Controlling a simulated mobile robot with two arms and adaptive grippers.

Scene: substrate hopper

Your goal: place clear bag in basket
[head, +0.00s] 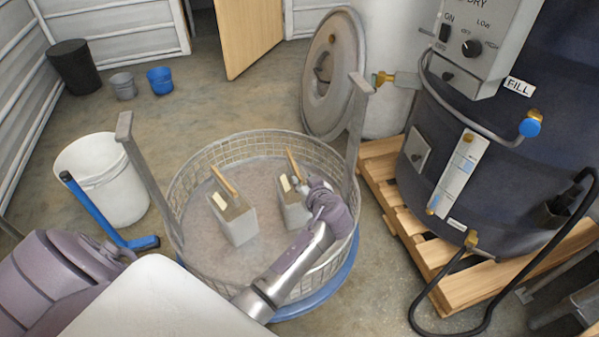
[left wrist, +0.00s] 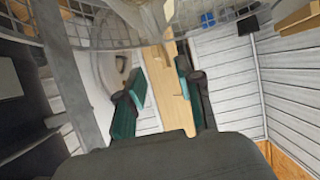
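Two greyish block-shaped bags stand in the round wire basket (head: 188,185). The left bag (head: 238,226) and the right bag (head: 292,212) each have a tan strip along the top and a pale label; I cannot tell how clear they are. My left gripper (head: 322,197) is over the basket's right side, just right of the right bag. Its fingers are hidden in the head view. In the left wrist view the left gripper (left wrist: 160,97) has its teal-padded fingers apart, with only background between them. My right gripper is not in view.
Two upright grey posts rise beside the basket, including the left post (head: 145,175). A white bucket (head: 105,185) and blue-handled tool (head: 95,210) are left. A dark hopper (head: 480,180) on a wooden pallet (head: 405,215) is right. A round lid (head: 330,75) leans behind.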

